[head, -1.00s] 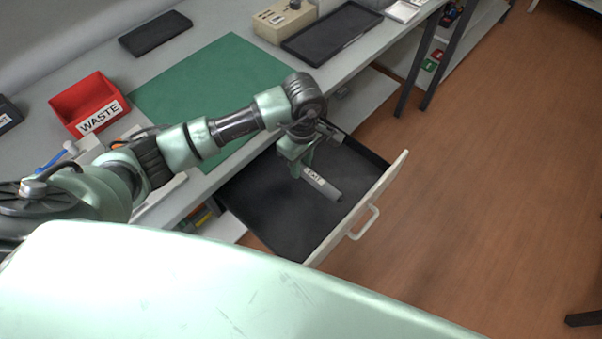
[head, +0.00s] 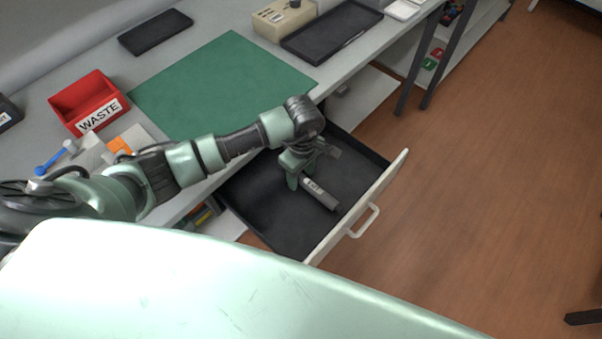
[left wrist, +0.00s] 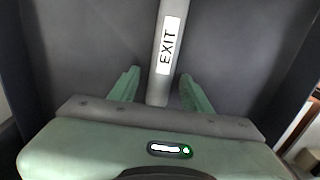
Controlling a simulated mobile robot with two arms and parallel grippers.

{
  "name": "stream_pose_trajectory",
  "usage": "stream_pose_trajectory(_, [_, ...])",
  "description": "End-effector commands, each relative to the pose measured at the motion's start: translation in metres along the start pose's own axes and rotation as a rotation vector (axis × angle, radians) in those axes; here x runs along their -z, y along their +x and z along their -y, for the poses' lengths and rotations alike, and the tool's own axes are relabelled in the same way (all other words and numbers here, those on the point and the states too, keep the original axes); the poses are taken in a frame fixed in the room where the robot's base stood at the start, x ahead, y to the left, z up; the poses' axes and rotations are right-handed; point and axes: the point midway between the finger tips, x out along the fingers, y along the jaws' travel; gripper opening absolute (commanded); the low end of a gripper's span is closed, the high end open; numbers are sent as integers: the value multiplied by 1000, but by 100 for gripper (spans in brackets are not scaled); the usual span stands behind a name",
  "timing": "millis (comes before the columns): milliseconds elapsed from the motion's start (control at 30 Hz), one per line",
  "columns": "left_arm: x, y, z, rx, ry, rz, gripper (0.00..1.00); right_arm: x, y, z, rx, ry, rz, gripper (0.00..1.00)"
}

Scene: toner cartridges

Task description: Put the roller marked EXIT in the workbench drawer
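The roller marked EXIT (head: 322,195) is a dark grey bar with a white label. It lies in the open workbench drawer (head: 268,215) and appears to rest on the black floor. My left gripper (head: 298,178) is down inside the drawer at the roller's near end. In the left wrist view the roller (left wrist: 158,85) passes between the two green fingers (left wrist: 160,90), with a gap on each side, so the gripper is open around it and not holding it. My right gripper is not in view.
The drawer's pale front with its handle (head: 364,220) stands out over the floor. On the bench are a red WASTE bin (head: 85,92), a green mat (head: 220,80), a black tray (head: 335,32) and a beige box (head: 284,20). The rest of the drawer looks empty.

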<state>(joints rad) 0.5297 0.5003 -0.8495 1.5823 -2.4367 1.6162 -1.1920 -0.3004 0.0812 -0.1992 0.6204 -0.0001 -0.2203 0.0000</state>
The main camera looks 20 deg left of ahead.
Motion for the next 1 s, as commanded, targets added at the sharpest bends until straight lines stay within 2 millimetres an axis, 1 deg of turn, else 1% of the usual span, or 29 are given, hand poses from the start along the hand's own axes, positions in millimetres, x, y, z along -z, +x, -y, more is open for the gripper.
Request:
stream_pose_trajectory(267, [0,-1,0,0,0,0,48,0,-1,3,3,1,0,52])
stream_pose_trajectory(367, [-1,-6,0,0,1,1,48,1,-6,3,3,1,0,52])
stream_pose_trajectory(433, [0,-12,-1,-5,1,0,48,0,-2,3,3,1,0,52])
stream_pose_trajectory(567, [1,-37,-2,-7,2,-3,48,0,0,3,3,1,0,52])
stream_pose_trajectory(800, [1,-88,-2,-5,2,-2,48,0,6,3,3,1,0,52])
stream_pose_trajectory(900, [0,-105,-1,-4,2,-2,48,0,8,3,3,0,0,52])
stream_pose_trajectory(1000, [0,-116,-1,-2,0,-1,48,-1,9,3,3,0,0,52])
